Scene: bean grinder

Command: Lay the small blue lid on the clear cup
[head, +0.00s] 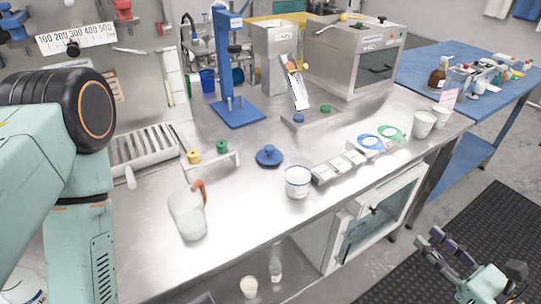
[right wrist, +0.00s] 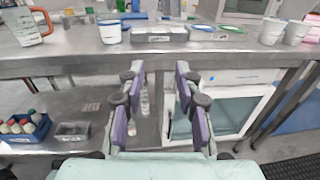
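The small blue lid (head: 269,156), with a knob on top, lies on the steel bench just behind and left of the clear cup. The clear cup (head: 298,181) has a blue rim and stands upright near the bench's front edge; it also shows at the upper left of the right wrist view (right wrist: 110,32). My right gripper (head: 432,245) is at the lower right of the head view, in front of the bench and away from both. In the right wrist view its fingers (right wrist: 161,75) are spread apart with nothing between them. My left arm shows at left, but its gripper is not visible.
A clear pitcher (head: 188,215) with an orange handle stands left of the cup. A grey segmented tray (head: 338,166) sits just right of it. Blue and green rings (head: 391,132) and white cups (head: 424,124) are farther right. A blue stand (head: 238,110) is behind.

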